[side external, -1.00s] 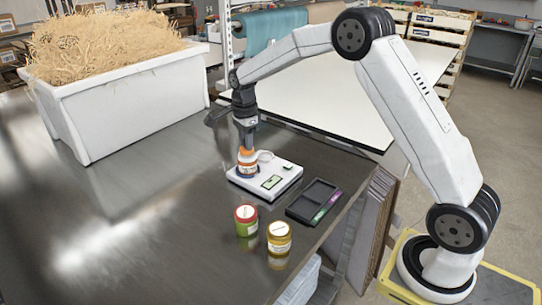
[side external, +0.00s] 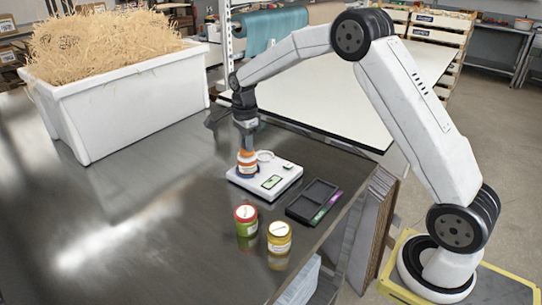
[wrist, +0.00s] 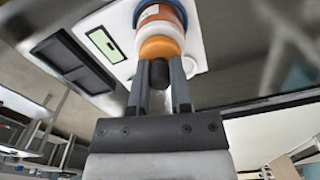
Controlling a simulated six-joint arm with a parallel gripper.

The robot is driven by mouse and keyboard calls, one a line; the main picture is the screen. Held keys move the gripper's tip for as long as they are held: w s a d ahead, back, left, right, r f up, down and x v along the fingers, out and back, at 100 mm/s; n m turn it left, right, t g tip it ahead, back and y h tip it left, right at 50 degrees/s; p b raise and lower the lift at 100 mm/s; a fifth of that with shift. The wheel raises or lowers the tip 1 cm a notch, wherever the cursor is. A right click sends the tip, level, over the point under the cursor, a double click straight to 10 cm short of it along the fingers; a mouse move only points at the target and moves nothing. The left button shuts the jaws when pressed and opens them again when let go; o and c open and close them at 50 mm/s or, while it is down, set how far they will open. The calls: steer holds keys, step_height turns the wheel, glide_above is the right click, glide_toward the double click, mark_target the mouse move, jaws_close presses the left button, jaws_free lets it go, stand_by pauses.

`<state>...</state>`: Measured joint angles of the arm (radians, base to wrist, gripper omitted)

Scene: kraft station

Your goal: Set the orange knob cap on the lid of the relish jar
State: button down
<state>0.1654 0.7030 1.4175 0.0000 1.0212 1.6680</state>
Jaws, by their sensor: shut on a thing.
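My gripper (wrist: 160,95) points down over the white scale and is shut on the black knob (wrist: 158,72) of the orange knob cap (wrist: 158,47). The cap is right above a jar (wrist: 162,14) with orange and white bands and a blue ring at its base. In the side external view my gripper (side external: 247,143) is above this jar (side external: 247,166), which stands upright on the scale. Whether the cap touches the jar's lid is not clear. The jar's label is too small to read.
The white scale (side external: 279,184) has a green display and a pale ring on it. A black divided tray (side external: 303,203) lies to its right. A red-lidded green jar (side external: 246,222) and a yellow jar (side external: 279,240) stand in front.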

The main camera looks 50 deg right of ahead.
steer(key=shift+f, duration=0.15)
stand_by(0.7)
steer(key=shift+c, duration=2.3)
jaws_free()
steer(key=shift+r, duration=4)
steer(key=s+a+f+n+t, duration=0.1)
steer(key=s+a+f+n, duration=0.2)
steer(key=s+n, duration=0.4)
steer(key=s+a+f+n, duration=0.3)
steer(key=s+n, duration=0.4)
steer(key=s, duration=0.2)
steer(key=s+a+f+n+t, duration=0.1)
steer(key=s+a+f+n, duration=0.1)
steer(key=s+n, duration=0.5)
steer(key=shift+s+a+f+t, duration=0.3)
steer(key=shift+s+a+f, duration=0.1)
steer(key=shift+s+f, duration=0.4)
